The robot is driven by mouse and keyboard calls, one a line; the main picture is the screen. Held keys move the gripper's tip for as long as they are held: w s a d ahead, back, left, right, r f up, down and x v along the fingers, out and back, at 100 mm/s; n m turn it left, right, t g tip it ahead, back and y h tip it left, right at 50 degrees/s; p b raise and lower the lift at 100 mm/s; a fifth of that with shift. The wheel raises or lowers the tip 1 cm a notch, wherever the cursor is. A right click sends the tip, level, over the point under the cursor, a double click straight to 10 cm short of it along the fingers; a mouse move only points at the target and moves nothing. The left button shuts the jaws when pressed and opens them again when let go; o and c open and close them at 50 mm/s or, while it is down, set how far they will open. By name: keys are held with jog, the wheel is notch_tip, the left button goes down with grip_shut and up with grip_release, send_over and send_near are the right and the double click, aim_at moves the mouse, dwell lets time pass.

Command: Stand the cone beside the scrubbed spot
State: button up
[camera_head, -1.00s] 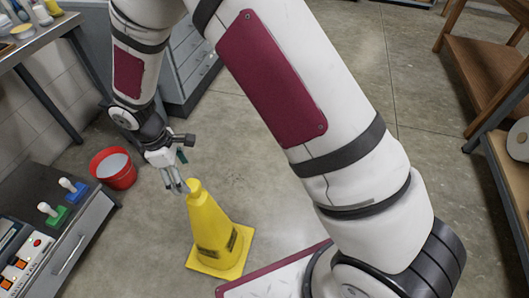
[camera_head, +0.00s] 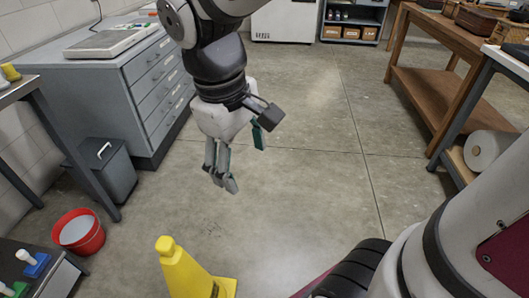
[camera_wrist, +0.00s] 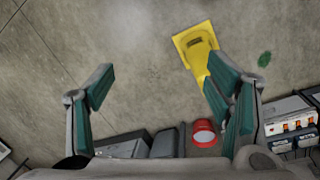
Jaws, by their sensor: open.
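The yellow cone (camera_head: 185,272) stands upright on the concrete floor, its lower part cut off by the bottom edge of the head view. In the wrist view the cone (camera_wrist: 195,45) shows its square base, with its upper part partly behind the right-hand finger. My gripper (camera_head: 236,165) is open and empty, apart from the cone and higher than its tip. Its spread fingers with green pads (camera_wrist: 157,92) show in the wrist view. A paler floor patch (camera_head: 322,94) lies farther back; I cannot tell whether it is the scrubbed spot.
A red bucket (camera_head: 78,232) stands left of the cone. A grey bin (camera_head: 107,168) and grey drawer cabinet (camera_head: 140,85) stand behind it. A wooden bench (camera_head: 420,75) is at right. The middle floor is clear.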

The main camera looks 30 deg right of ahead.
jog(key=s+d+r+m+y, duration=0.1)
jog(key=s+d+m, duration=0.2)
jog(key=s, duration=1.2)
jog(key=shift+s+r+m+t+y, duration=0.15)
jog(key=shift+r+m+t+y, duration=0.2)
jog(key=shift+m, duration=0.65)
notch_tip(320, 180, up, 19)
jog(key=t+p, duration=0.3)
jog(key=p, duration=1.4)
jog(key=shift+a, duration=0.1)
